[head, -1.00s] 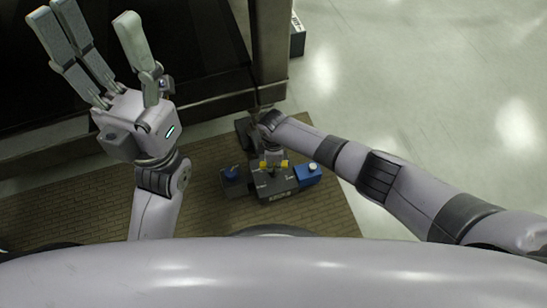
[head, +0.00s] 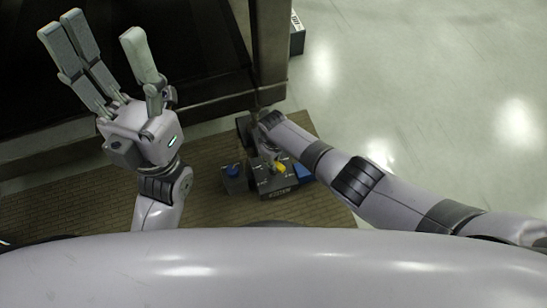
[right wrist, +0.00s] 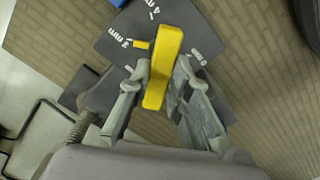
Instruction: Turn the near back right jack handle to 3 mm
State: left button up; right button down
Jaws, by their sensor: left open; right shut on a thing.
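The yellow jack handle (right wrist: 163,66) is between the fingers of my right gripper (right wrist: 155,90) in the right wrist view, and the gripper is shut on it. The handle sits over a dark dial plate (right wrist: 185,25) with white marks. A short yellow mark on the plate lies beside a number with "mm"; the digit is hard to read. In the head view the handle (head: 280,168) shows on the dark jack box (head: 275,188), partly hidden by my right wrist. My left gripper (head: 98,45) is open and empty, raised at the upper left, away from the jack.
The box is on a brown brick-patterned mat (head: 90,208). A dark machine frame (head: 200,105) stands behind. Pale floor lies clear at right.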

jog(key=shift+s, duration=0.15)
dwell(0.4)
jog(key=c, duration=1.5)
grip_release()
jog(key=shift+r, duration=0.8)
notch_tip(320, 180, up, 11)
jog(key=shift+f, duration=0.2)
